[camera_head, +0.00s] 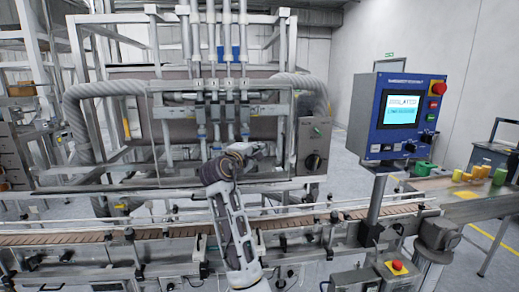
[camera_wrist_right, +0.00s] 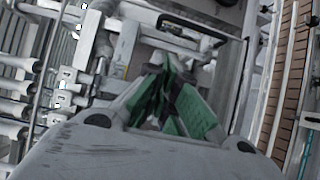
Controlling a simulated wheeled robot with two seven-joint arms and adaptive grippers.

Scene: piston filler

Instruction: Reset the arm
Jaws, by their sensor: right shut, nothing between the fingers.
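My right arm rises from the bottom middle of the head view, in front of the filling machine (camera_head: 180,125). Its dark wrist and right gripper (camera_head: 243,150) are in front of the machine's lower frame, above the conveyor (camera_head: 90,238). In the right wrist view the gripper (camera_wrist_right: 168,72) has its green-padded fingers drawn together, with nothing held between them. Whether it touches the machine frame cannot be told. My left gripper is not in view.
A blue control panel (camera_head: 398,115) on a post stands to the right, with a red button (camera_head: 439,88). Green and yellow pieces (camera_head: 470,174) are on the right-hand surface. Metal bars, thick hoses and guide rails surround the gripper area. The slatted conveyor also shows in the wrist view (camera_wrist_right: 283,95).

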